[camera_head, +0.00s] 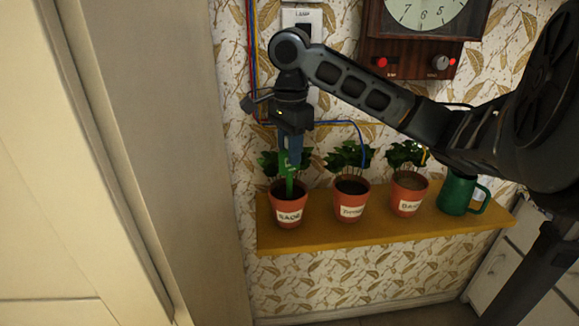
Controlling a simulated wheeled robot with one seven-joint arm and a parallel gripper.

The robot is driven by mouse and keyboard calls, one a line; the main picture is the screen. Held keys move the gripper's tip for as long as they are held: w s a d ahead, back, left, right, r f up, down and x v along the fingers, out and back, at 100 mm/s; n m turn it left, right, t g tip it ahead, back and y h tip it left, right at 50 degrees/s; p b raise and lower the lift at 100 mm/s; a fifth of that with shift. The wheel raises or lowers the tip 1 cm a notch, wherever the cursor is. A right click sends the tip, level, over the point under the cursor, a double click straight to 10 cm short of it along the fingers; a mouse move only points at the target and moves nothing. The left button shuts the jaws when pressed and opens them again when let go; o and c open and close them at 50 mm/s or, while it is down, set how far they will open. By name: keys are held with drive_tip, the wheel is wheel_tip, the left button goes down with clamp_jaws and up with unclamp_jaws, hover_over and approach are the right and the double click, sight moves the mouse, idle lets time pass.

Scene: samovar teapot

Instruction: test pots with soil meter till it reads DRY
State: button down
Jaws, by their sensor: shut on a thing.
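My gripper (289,140) is above the left pot and is shut on a green soil meter (287,165). The meter points down, and its lower end is at the dark soil of the left terracotta pot (289,214), labelled something like "SAGE". I cannot tell how deep it is or what it reads. The middle pot (350,205) has dark soil and a label too blurred to read surely. The right pot (407,196) has browner soil and a label starting "BA". Each pot has a green leafy plant behind its soil.
The pots stand on a yellow wall shelf (380,233). A green watering can or mug (457,194) stands at the shelf's right. A wall clock (425,40) and a switch marked "LAMP" (303,30) are above. A pale door or cabinet (70,180) fills the left.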

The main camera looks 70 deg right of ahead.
drive_tip(key=c, duration=0.8)
unclamp_jaws()
drive_tip(key=shift+c, duration=0.2)
drive_tip(key=shift+r, duration=0.1)
